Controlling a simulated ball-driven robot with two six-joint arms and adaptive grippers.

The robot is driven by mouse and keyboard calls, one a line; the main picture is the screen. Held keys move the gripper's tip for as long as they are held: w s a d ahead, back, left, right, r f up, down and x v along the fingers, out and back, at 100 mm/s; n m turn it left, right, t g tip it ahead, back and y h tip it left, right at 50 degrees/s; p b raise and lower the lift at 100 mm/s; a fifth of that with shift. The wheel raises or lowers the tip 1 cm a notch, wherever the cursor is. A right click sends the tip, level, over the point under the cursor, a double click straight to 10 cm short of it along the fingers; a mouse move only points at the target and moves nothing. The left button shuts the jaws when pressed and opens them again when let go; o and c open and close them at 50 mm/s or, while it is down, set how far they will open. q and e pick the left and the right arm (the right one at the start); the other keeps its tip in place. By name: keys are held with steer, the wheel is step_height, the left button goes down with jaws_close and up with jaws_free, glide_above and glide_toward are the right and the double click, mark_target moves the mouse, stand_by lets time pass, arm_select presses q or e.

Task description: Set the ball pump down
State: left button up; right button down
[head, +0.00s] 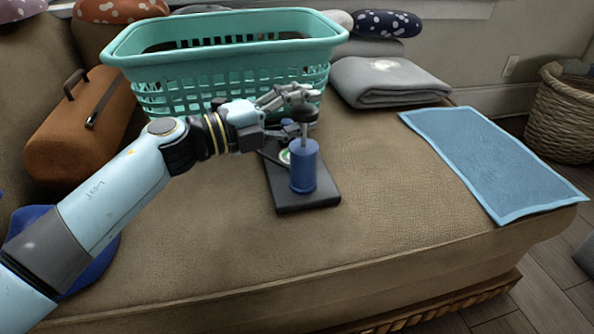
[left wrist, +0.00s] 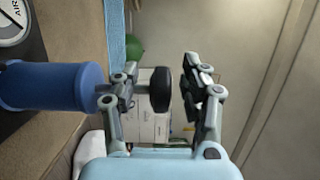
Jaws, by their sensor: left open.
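The ball pump (head: 303,170) is a blue cylinder with a grey rod and a dark knob on top. It stands upright on a flat black board (head: 310,203) on the brown cushioned seat. My left gripper (head: 290,97) is at the top of the pump and is open. In the left wrist view the blue pump body (left wrist: 55,86) lies sideways at the left, and its dark knob shows between the spread fingers of my left gripper (left wrist: 165,92). I cannot tell whether a finger touches it. My right gripper is not in view.
A teal laundry basket (head: 235,68) stands behind my gripper. A brown case (head: 75,130) is at left, a folded grey blanket (head: 390,82) behind right. A light-blue mat (head: 495,160) lies at the right edge. The seat in front of the board is clear.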

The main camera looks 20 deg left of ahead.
arm_select(q)
steer(key=shift+w+d, duration=0.1)
jaws_close()
stand_by(0.3)
steer(key=shift+r, duration=0.25)
